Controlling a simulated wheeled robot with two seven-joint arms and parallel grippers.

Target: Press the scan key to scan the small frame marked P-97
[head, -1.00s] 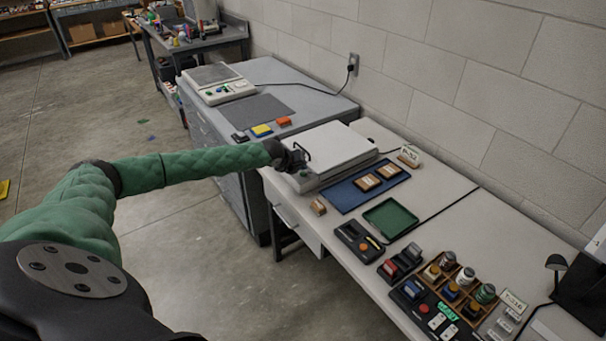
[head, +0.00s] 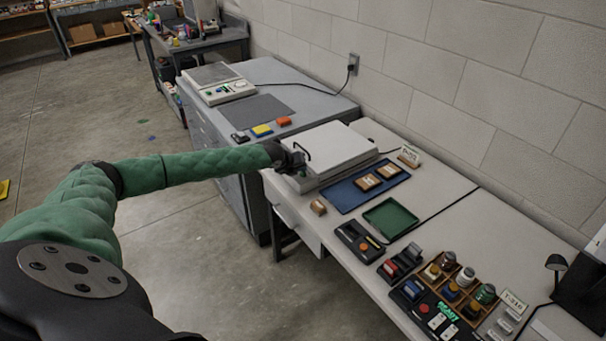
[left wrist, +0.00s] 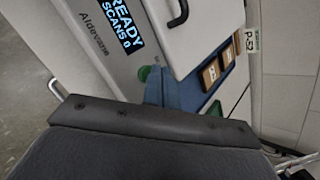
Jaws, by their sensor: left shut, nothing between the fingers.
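The flat scanner (head: 335,148) with its pale lid stands at the far end of the near bench. In the left wrist view its front panel (left wrist: 105,55) has a display (left wrist: 125,22) reading "READY" and "SCANS 0". A round green key (left wrist: 145,73) shows on that panel. My left gripper (head: 298,168) is shut and empty at the scanner's front corner, close to the key; I cannot tell whether it touches it. Two small wooden frames (head: 364,183) (head: 388,170) lie on the blue mat (head: 343,196). Their marks are too small to read. My right gripper is out of view.
A small brown block (head: 318,207) lies near the bench's front edge. A green tray (head: 391,217), a black device with an orange button (head: 359,241) and a wooden rack of bottles (head: 455,288) stand along the bench. A label card (head: 409,156) stands behind the mat.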

